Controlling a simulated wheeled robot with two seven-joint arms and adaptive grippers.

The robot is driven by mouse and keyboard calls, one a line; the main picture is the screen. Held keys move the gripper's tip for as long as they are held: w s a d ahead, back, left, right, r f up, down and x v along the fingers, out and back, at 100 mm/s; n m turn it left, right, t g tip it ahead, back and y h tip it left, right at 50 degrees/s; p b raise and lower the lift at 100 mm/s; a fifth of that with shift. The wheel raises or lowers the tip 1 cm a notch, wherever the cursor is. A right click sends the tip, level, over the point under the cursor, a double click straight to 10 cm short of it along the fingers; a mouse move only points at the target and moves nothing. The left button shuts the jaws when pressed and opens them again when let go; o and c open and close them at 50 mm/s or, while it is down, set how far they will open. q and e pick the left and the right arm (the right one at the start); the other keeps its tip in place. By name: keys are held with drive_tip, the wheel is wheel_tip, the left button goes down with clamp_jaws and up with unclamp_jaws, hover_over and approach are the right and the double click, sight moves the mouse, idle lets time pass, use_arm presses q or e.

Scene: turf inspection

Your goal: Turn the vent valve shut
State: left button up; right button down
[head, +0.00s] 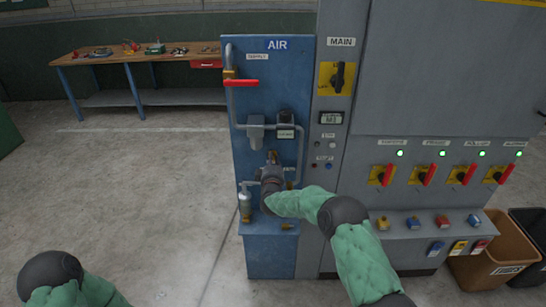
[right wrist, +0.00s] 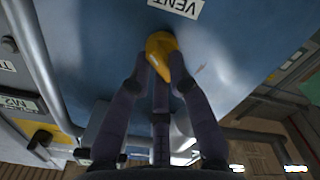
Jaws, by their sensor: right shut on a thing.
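The vent valve's yellow handle (right wrist: 160,48) shows in the right wrist view, on the blue panel beside a white VENT label (right wrist: 177,7) that appears upside down. My right gripper (right wrist: 162,80) is shut on this handle, with fingers on both sides of it. In the head view my right gripper (head: 271,165) reaches to the lower middle of the blue AIR panel (head: 265,75) and hides most of the valve. My left arm enters at the bottom left of the head view; its gripper is out of sight.
A red supply lever (head: 241,83) lies level higher on the panel. Pipes, a regulator (head: 256,130) and a grey bottle-like unit (head: 245,204) are close around my gripper. A grey cabinet (head: 440,90) with red-handled switches stands right. Bins (head: 497,255) stand at lower right; floor at left is clear.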

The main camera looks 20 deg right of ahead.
drive_tip(key=shift+a+f+n+p, duration=0.1)
drive_tip(key=shift+n+p, duration=0.75)
drive_tip(key=shift+n, duration=1.1)
drive_tip(key=shift+a+n+p, duration=0.1)
drive_tip(key=shift+n+p, duration=0.75)
drive_tip(key=shift+n, duration=1.4)
drive_tip(key=c, duration=1.1)
unclamp_jaws()
drive_tip(key=shift+c, duration=0.2)
drive_tip(key=v, duration=1.2)
